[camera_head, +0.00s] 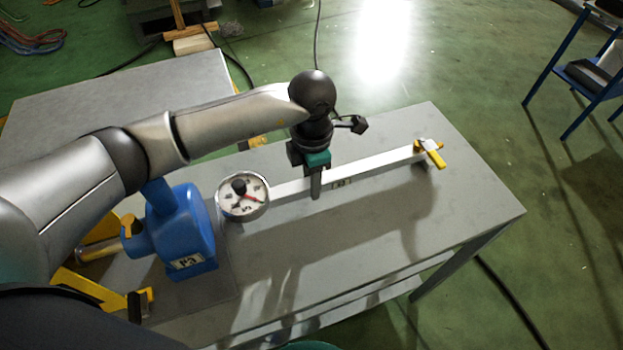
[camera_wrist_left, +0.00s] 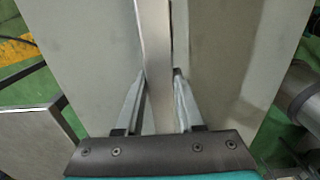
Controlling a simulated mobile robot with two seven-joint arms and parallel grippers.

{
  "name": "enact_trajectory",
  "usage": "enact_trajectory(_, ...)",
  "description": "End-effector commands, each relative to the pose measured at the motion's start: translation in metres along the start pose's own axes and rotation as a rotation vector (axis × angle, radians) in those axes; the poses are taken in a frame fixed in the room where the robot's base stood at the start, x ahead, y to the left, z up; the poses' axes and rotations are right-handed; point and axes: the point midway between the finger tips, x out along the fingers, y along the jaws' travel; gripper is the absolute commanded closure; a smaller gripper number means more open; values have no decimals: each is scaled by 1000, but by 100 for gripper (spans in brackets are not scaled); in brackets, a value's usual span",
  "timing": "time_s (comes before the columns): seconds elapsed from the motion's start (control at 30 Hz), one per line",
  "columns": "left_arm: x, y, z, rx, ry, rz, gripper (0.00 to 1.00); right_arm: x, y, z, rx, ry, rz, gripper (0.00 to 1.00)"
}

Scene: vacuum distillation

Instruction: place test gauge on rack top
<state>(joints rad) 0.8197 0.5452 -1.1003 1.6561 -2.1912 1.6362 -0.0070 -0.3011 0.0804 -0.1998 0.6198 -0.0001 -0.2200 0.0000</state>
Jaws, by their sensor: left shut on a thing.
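A round gauge (camera_head: 240,204) with a white dial and dark centre sits at the left end of a long pale bar (camera_head: 378,167), beside the blue pump. A yellow-handled fitting (camera_head: 431,152) is at the bar's right end. My left gripper (camera_head: 315,195) points down over the grey table and is shut on the bar, right of the gauge. In the left wrist view the bar (camera_wrist_left: 155,35) runs between the two fingers (camera_wrist_left: 161,74). I cannot tell whether the gauge is joined to the bar. No rack is clearly identifiable. My right gripper is out of view.
The blue pump (camera_head: 184,232) labelled P3 stands on the grey table (camera_head: 455,203), with yellow parts (camera_head: 78,288) near it. Another grey table (camera_head: 120,98) is behind left. A blue-framed stand (camera_head: 588,75) is far right. The table's front right is clear.

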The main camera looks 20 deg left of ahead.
Motion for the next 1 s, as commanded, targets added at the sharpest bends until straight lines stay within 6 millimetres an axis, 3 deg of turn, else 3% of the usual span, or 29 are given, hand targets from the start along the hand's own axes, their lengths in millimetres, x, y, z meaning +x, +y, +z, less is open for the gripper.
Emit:
enact_trajectory(0.07,2,1,1,0,-3,1,100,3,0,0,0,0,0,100)
enact_trajectory(0.1,3,0,0,0,0,0,60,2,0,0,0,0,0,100)
enact_trajectory(0.33,2,0,0,-1,1,0,34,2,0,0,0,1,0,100)
enact_trajectory(0.7,-4,0,0,-1,0,0,33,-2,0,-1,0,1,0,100)
enact_trajectory(1.0,-64,1,0,0,-3,4,33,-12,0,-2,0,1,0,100)
